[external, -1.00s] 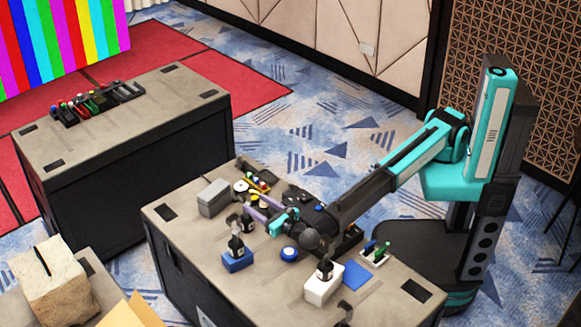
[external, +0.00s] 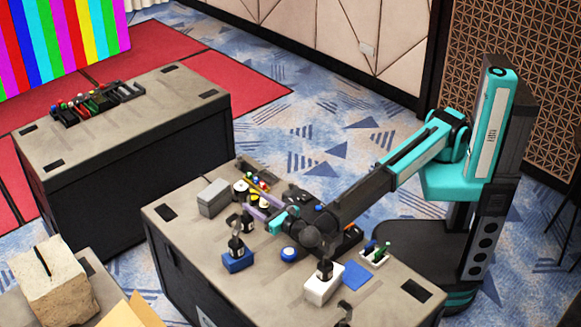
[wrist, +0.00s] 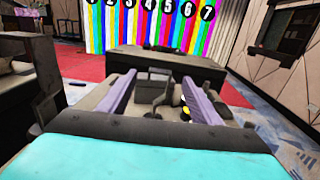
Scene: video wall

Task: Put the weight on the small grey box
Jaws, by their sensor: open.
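The small grey box (external: 213,197) stands near the far left edge of the near table. My gripper (external: 248,191) is open, low over the table and to the right of the box, with its purple fingers pointing toward it. In the wrist view the fingers (wrist: 158,78) are spread, with the grey box (wrist: 149,92) ahead between them. I cannot identify the weight for sure. A small dark upright object (external: 247,222) stands beside the near finger, and a round black-and-white piece (external: 240,186) lies near the fingertips. Nothing is visibly held.
A dark bottle stands in a blue holder (external: 237,262), and another in a white holder (external: 322,291). The table's near right part is mostly clear.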

